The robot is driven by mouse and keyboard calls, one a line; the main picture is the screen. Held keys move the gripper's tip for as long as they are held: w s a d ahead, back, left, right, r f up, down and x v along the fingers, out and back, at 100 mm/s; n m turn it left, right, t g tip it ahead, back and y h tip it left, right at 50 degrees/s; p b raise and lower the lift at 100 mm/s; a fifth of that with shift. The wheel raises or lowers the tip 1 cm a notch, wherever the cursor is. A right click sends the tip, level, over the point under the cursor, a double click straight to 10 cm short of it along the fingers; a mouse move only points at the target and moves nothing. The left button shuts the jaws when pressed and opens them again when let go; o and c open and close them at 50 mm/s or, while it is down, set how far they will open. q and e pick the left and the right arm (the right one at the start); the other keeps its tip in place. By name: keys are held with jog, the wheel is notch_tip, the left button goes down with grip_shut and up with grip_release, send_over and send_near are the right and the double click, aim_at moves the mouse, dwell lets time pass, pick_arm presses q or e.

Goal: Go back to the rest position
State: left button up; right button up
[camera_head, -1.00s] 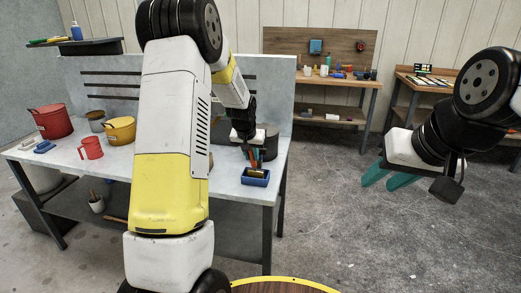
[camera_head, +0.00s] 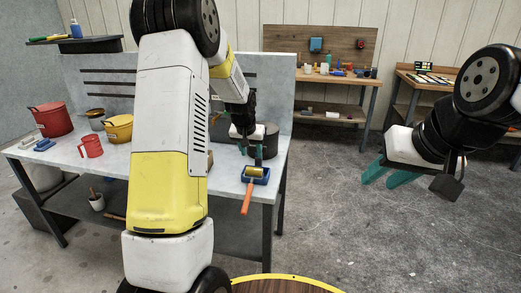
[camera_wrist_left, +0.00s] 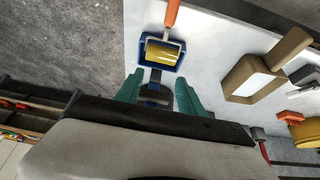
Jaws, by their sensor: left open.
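A paint roller with a yellow sleeve (camera_head: 254,171) and an orange handle (camera_head: 246,198) rests in a small blue tray (camera_head: 265,181) at the right front corner of the workbench. Its handle sticks out over the bench's front edge. The left wrist view shows the yellow sleeve (camera_wrist_left: 161,53), the orange handle (camera_wrist_left: 172,13) and the blue tray rim (camera_wrist_left: 143,55). My left gripper (camera_wrist_left: 158,94) is open just behind the tray, apart from the roller. A dark blue part shows between its fingers; I cannot tell whether they touch it. My right gripper (camera_head: 388,177) hangs at the right, its teal fingers apart and empty.
A grey pot stands behind my left gripper. The floor at right is clear.

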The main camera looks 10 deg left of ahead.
pick_arm(q)
jog(key=s+d+r+h, duration=0.1)
jog(key=s+d+r, duration=0.1)
jog(key=s+r, duration=1.4)
jog(key=s+d+r, duration=0.1)
jog(key=s, duration=0.8)
jog(key=s+d+r+t+h, duration=0.1)
jog(key=s, duration=0.9)
jog(key=shift+s+d, duration=0.2)
jog(key=shift+d, duration=0.15)
jog(key=shift+w, duration=0.1)
